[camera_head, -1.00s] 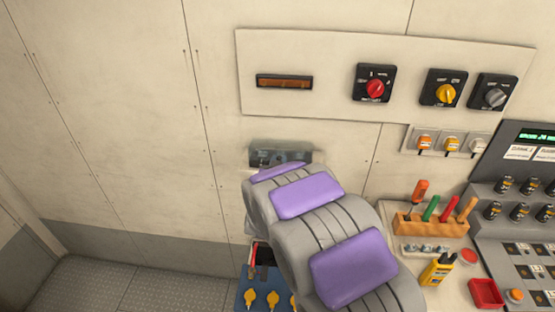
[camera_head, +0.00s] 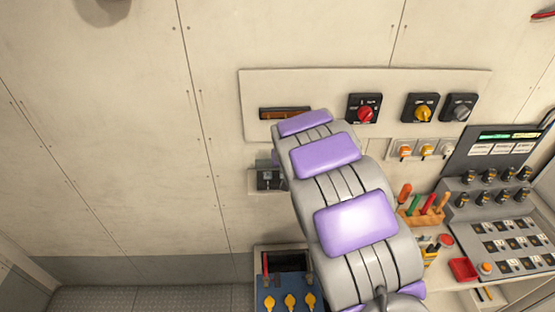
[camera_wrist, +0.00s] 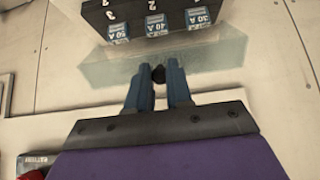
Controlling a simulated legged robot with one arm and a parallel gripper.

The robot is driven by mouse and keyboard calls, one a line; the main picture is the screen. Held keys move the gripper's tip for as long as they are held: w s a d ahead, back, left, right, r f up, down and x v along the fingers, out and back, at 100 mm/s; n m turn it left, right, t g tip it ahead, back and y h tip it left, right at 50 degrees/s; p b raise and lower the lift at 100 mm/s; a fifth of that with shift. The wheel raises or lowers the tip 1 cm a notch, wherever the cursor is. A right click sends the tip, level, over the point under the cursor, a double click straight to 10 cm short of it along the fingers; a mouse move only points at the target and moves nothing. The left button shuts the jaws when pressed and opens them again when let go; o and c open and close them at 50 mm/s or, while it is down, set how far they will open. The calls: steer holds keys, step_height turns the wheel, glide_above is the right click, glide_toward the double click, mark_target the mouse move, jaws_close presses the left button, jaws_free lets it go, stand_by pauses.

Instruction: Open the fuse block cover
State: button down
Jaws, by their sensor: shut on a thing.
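The fuse block (camera_head: 269,178) is a dark unit on the wall, partly hidden behind my arm in the head view. In the wrist view the fuse block (camera_wrist: 125,15) shows upside down at the top, with blue fuses marked 30 A, 40 A and 50 A uncovered. Its clear cover (camera_wrist: 105,72) stands out from the block as a see-through slab, swung away from the fuse faces. In the head view the fingers are hidden by my arm.
A wall panel (camera_head: 390,82) with red, yellow and grey rotary switches is above and right. A blue box with yellow knobs (camera_head: 290,300) is below. A tool rack (camera_head: 422,214) and sloped console (camera_head: 505,240) are at right. The left wall is clear.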

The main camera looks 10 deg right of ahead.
steer(key=shift+w+r+g+p, duration=0.9)
steer(key=shift+r+p, duration=0.05)
steer(key=shift+p, duration=0.65)
steer(key=shift+w+r+g+p, duration=0.3)
steer(key=shift+w+g+p, duration=0.45)
steer(key=shift+g+p, duration=0.4)
steer(key=c, duration=1)
jaws_free()
steer(key=shift+w+f, duration=0.1)
steer(key=shift+w, duration=0.05)
steer(key=b+v, duration=0.1)
steer(key=v, duration=1.6)
steer(key=shift+b, duration=0.4)
